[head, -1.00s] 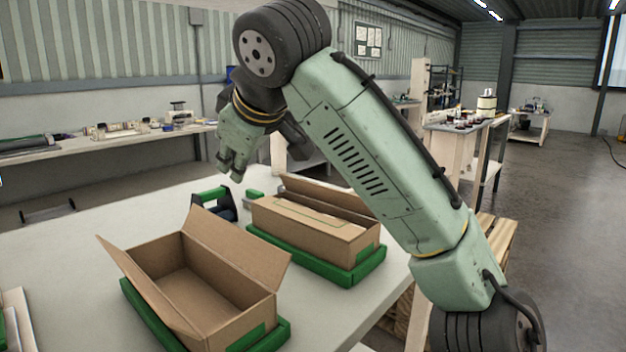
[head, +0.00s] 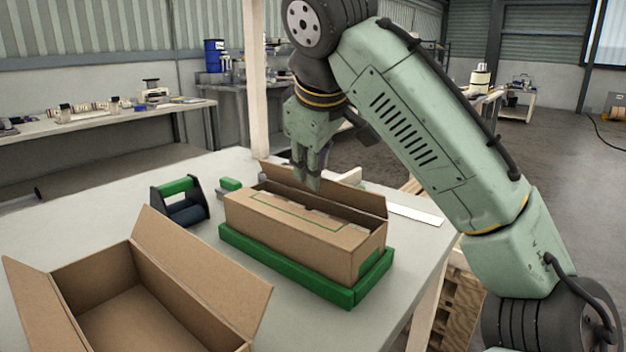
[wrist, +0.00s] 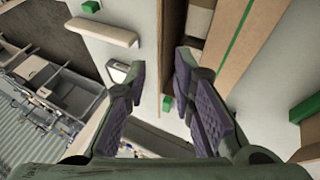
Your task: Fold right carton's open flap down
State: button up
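The right carton (head: 300,235) is a brown box on a green tray (head: 285,272). Its near flap, marked with a green outline, lies flat over the near part of the top. Its far flap (head: 345,192) stands up along the far side, leaving a dark gap. My gripper (head: 307,182) points down at the standing flap's left half and hides part of it. In the wrist view the purple-padded fingers of my gripper (wrist: 160,68) are spread apart. The carton (wrist: 235,45) shows at upper right there, beside the right finger. I cannot tell whether a finger touches the flap.
An open left carton (head: 120,305) with raised flaps stands at the front left. A tape dispenser (head: 181,202) with a green handle stands behind it. A white post (head: 255,80) rises behind the table. The table (head: 225,165) has free room around the dispenser.

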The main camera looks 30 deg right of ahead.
jog(key=shift+x, duration=1.95)
jog(key=shift+c, duration=0.3)
grip_shut()
